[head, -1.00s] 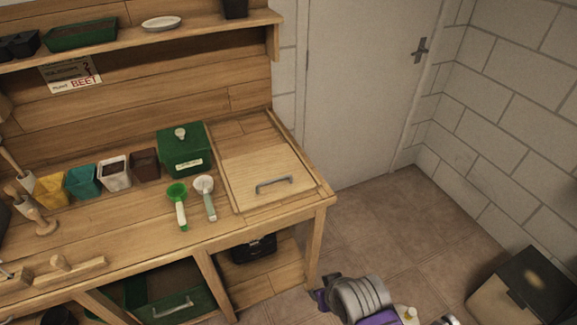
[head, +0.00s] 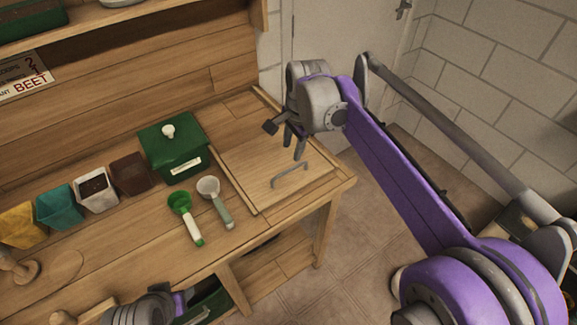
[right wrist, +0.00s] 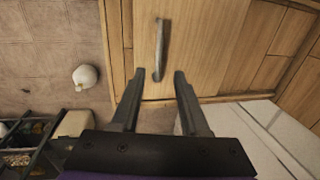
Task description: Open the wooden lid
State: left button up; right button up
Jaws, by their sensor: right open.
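The wooden lid (head: 243,172) lies flat and closed in the right end of the workbench top. Its grey bar handle (head: 290,174) is near the lid's front right side. My right gripper (head: 294,145) is above the lid's right part, behind and above the handle, with its jaws apart and nothing between them. In the right wrist view the handle (right wrist: 159,48) lies ahead of my open fingers (right wrist: 158,74), roughly in line with the gap and apart from them. Part of my left arm shows at the bottom left of the head view; its gripper does not show.
A green box (head: 175,150) with a white knob stands left of the lid. A green scoop (head: 184,217) and a white scoop (head: 215,202) lie in front. Several coloured pots line the bench's left. A white block wall (head: 500,90) is to the right.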

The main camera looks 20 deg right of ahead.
aim_at(288, 170)
jog(key=f, duration=0.3)
jog(key=w+f, duration=0.1)
jog(key=f, duration=0.5)
jog(key=shift+w+a+f, duration=0.25)
jog(key=shift+a+f, duration=0.05)
jog(key=shift+f, duration=0.05)
grip_shut()
dwell(0.9)
